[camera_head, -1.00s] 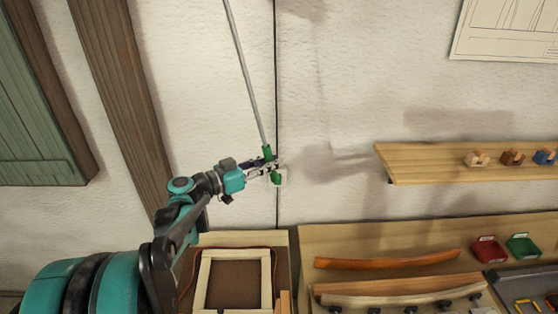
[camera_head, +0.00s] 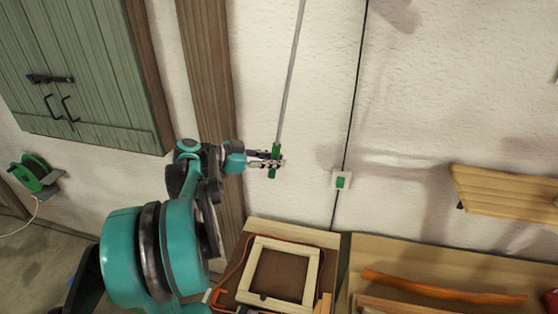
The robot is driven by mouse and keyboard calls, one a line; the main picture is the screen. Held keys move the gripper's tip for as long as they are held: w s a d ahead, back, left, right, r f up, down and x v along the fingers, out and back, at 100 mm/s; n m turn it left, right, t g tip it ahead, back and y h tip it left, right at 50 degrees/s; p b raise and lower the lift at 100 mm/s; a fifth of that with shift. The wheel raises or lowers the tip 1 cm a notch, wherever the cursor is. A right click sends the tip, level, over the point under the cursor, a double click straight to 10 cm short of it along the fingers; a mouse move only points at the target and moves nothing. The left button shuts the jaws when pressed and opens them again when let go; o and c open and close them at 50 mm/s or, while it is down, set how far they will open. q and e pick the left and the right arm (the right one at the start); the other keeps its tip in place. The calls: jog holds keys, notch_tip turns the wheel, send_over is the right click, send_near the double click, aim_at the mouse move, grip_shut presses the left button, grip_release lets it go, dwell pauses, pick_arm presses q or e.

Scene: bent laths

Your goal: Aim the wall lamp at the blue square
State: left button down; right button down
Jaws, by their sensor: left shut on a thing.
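A thin grey rod (camera_head: 292,75) comes down from above the picture, leaning slightly, and ends in a green handle (camera_head: 275,172). My left gripper (camera_head: 275,161) is shut on the green handle, in front of the white wall. The lamp itself is out of view, above the top edge if the rod belongs to it. No blue square shows. My right gripper is not in view.
A green wall switch (camera_head: 341,181) on a black cable sits right of the handle. A wooden post (camera_head: 208,75) and a green shutter (camera_head: 85,70) are to the left. Below is a wooden frame (camera_head: 310,280); a shelf (camera_head: 500,190) juts out at right.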

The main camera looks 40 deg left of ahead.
pick_arm(q)
jog(key=c, duration=1.4)
grip_release()
jog(key=shift+w+d, duration=0.1)
jog(key=shift+o, duration=0.2)
jog(key=v, duration=1.2)
jog(key=shift+f, duration=0.1)
jog(key=w+d+f+n+g+y+b, duration=0.1)
jog(key=w+d+f+n+g+b, duration=0.15)
jog(key=d+f+b, duration=0.65)
jog(key=w+d+f+n+g+y+b, duration=0.1)
jog(key=d+f+n+g+b, duration=0.2)
jog(key=d+f, duration=1)
jog(key=s+d+f+y+b, duration=0.1)
jog(key=s+d+f+b, duration=0.1)
jog(key=f+b, duration=0.3)
jog(key=s+d+f+n+y+b, duration=0.1)
jog(key=s+d+f+y+b, duration=0.1)
jog(key=f, duration=0.7)
jog(key=s+d+f+y+b, duration=0.1)
jog(key=s+d+f+b, duration=0.3)
jog(key=d+f+b, duration=0.3)
jog(key=shift+d+f+y+b, duration=0.25)
jog(key=shift+f+y+b, duration=0.15)
jog(key=shift+f, duration=0.2)
